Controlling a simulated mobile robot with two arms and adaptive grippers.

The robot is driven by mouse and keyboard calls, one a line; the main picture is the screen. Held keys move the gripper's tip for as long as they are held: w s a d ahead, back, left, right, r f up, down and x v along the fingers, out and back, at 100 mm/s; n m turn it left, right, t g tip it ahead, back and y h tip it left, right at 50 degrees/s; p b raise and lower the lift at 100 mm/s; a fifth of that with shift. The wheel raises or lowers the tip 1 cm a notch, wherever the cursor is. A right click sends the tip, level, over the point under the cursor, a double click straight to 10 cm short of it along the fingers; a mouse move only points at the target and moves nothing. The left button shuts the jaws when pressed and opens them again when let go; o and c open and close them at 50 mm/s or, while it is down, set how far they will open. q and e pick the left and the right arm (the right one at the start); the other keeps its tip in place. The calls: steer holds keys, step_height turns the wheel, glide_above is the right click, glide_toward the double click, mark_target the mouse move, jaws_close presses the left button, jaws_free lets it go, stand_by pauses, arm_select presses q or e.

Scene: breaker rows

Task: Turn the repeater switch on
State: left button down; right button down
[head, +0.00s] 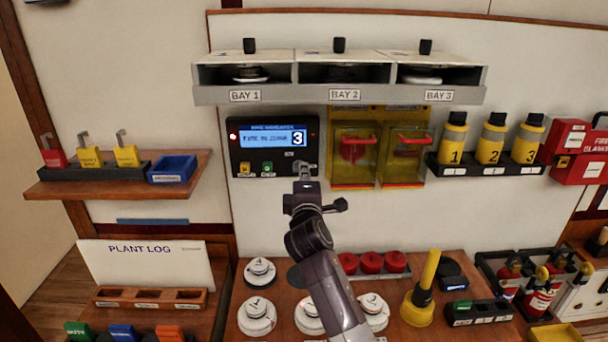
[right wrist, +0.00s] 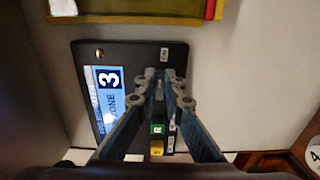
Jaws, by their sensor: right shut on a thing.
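The repeater panel (head: 272,165) is a dark box on the wall with a lit blue display (head: 265,138) showing a large 3. A red lamp (head: 233,136) glows at its left edge. Yellow and green buttons sit low on it. My right gripper (head: 305,168) is at the panel's lower right corner. In the right wrist view my right gripper (right wrist: 161,82) has its fingertips closed together over the panel (right wrist: 130,62), shut on the repeater switch. The fingers mostly hide the switch, so its position cannot be read. My left gripper is not in view.
Right of the panel are yellow-framed boxes with red handles (head: 358,140). A shelf of bays (head: 340,92) overhangs the panel. Yellow numbered bottles (head: 490,143) stand further right. Below, the bench holds white detectors (head: 258,315), red caps (head: 370,262) and a yellow plunger-like tool (head: 420,305).

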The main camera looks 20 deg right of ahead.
steer(key=shift+f, duration=0.1)
steer(key=c, duration=2)
jaws_free()
steer(key=shift+c, duration=0.2)
steer(key=v, duration=1.2)
